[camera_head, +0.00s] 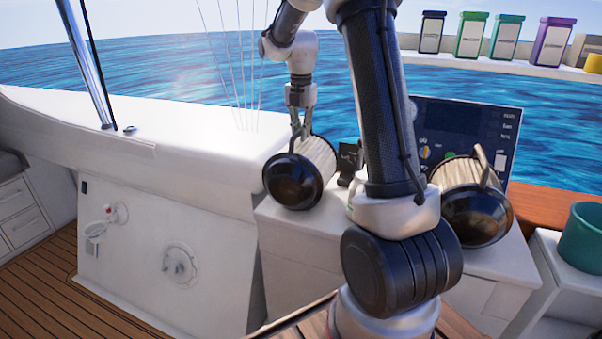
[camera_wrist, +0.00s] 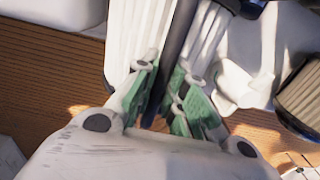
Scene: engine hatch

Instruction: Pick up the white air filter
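The white air filter (camera_head: 319,157) has pale pleats and a black end cap, and lies on its side at the left part of the white console in the head view. Its pleats (camera_wrist: 138,30) and dark handle fill the top of the wrist view. My gripper (camera_head: 300,128) reaches down onto it from above. In the wrist view, my gripper's green-padded fingers (camera_wrist: 168,85) stand close on both sides of the dark handle and appear shut on it. Whether the filter touches the console is not clear.
A second, beige-pleated filter (camera_head: 461,172) with a black cap lies to the right, by a dark control panel (camera_head: 465,125). A teal cup (camera_head: 581,237) stands at the far right. Several coloured canisters (camera_head: 471,35) line a shelf (camera_head: 480,64) at the back. The white deck (camera_head: 60,115) on the left is mostly clear.

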